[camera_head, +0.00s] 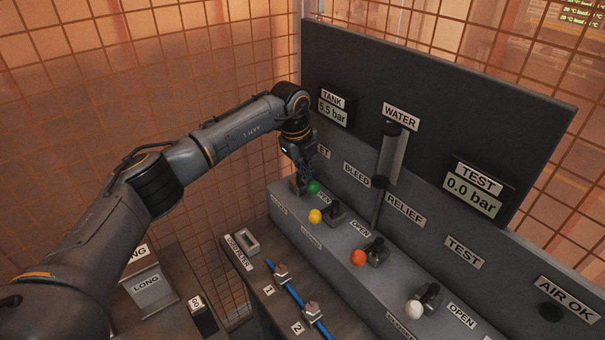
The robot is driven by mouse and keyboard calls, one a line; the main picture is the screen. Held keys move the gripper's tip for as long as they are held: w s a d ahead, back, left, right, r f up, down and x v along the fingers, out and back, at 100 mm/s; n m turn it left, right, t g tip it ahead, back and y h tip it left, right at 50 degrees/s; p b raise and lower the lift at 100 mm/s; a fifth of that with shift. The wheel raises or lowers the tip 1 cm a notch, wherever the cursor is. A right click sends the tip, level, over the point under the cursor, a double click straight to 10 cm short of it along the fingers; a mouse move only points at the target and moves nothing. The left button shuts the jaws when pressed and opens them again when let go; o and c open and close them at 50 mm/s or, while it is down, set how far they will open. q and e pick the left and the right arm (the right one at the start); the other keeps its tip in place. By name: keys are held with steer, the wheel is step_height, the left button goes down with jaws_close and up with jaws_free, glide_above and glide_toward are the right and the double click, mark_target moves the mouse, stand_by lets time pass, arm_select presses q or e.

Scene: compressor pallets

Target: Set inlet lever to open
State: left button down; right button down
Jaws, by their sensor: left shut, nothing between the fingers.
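The inlet lever is the one with the green knob (314,187), at the far left end of the grey valve ledge (345,262). The sign above it is mostly covered by my arm, with only its last letters showing. My left gripper (303,186) is shut and empty, pointing down right beside the green knob. I cannot tell whether it touches the knob or the lever, since the fingers hide the lever's base. My right gripper is not in view.
Levers with a yellow knob (315,216), an orange knob (358,257) and a white knob (413,307) stand along the same ledge. The dark panel (440,110) rises behind. A bench with a blue rod (290,290) lies in front, and mesh fencing stands behind my arm.

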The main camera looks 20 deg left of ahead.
arm_select(q)
steer(key=shift+s+d+f, duration=0.35)
steer(key=shift+d+f, duration=0.1)
steer(key=shift+f, duration=0.05)
steer(key=c, duration=1.4)
jaws_free()
steer(key=shift+w, duration=0.1)
steer(key=shift+d+r, duration=0.25)
steer(key=shift+w+a, duration=0.1)
steer(key=shift+a+r, duration=0.2)
steer(key=shift+r, duration=0.25)
steer(key=v, duration=1.1)
steer(key=shift+d, duration=0.25)
